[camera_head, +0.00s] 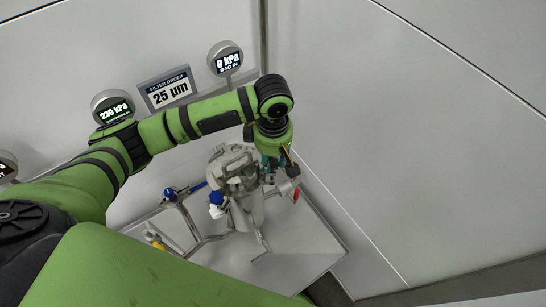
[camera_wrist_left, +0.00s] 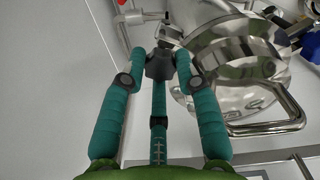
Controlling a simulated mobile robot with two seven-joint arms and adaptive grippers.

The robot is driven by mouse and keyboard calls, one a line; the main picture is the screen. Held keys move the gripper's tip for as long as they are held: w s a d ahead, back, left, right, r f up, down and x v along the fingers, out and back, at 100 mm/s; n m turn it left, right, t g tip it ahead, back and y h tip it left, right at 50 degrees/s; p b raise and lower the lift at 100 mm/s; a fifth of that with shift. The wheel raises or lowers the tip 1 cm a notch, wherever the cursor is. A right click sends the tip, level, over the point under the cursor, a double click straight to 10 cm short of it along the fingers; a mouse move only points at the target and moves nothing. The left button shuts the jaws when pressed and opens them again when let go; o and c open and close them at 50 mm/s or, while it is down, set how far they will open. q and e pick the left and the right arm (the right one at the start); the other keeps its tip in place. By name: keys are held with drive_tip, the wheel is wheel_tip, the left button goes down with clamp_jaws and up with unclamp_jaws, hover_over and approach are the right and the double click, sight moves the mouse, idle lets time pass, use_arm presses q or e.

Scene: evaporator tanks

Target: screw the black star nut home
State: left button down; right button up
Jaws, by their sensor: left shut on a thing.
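The black star nut (camera_wrist_left: 159,66) sits between the teal fingers of my left gripper (camera_wrist_left: 160,58) in the left wrist view. The fingers are shut on it from both sides. A metal fitting shows just beyond the nut, beside the round steel vessel (camera_wrist_left: 215,55). In the head view my left gripper (camera_head: 274,160) points down at the right side of the steel vessel (camera_head: 244,205); the nut itself is hidden there. I cannot tell how far the nut is threaded on. My right gripper is not in view.
The vessel stands over a grey steel tray (camera_head: 300,230) in a wall corner. Blue-handled valves (camera_head: 170,194) and a yellow-handled one (camera_head: 155,240) are to its left. A red part (camera_head: 296,194) is close on the right. Gauges (camera_head: 226,59) and a filter sign (camera_head: 168,88) hang behind.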

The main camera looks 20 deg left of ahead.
use_arm(q)
drive_tip(key=m, duration=0.3)
drive_tip(key=shift+f+m, duration=0.1)
drive_tip(key=shift+m, duration=0.3)
drive_tip(key=m, duration=0.4)
drive_tip(key=shift+m, duration=0.3)
drive_tip(key=m, duration=0.4)
drive_tip(key=shift+m+g, duration=0.3)
drive_tip(key=m, duration=0.4)
drive_tip(key=shift+s, duration=0.1)
drive_tip(key=m, duration=0.9)
drive_tip(key=shift+m+y, duration=0.3)
drive_tip(key=m, duration=1.4)
drive_tip(key=shift+s, duration=0.1)
drive_tip(key=m, duration=1.1)
drive_tip(key=shift+t, duration=0.4)
drive_tip(key=m, duration=0.5)
drive_tip(key=shift+m, duration=0.4)
drive_tip(key=shift+f+m+b, duration=0.15)
drive_tip(key=shift+m+b, duration=0.2)
drive_tip(key=shift+m, duration=0.55)
drive_tip(key=shift+m+b, duration=0.3)
drive_tip(key=shift+b, duration=0.05)
drive_tip(key=m+b, duration=0.2)
drive_tip(key=b, duration=0.2)
drive_tip(key=shift+m, duration=0.4)
drive_tip(key=shift+b, duration=0.3)
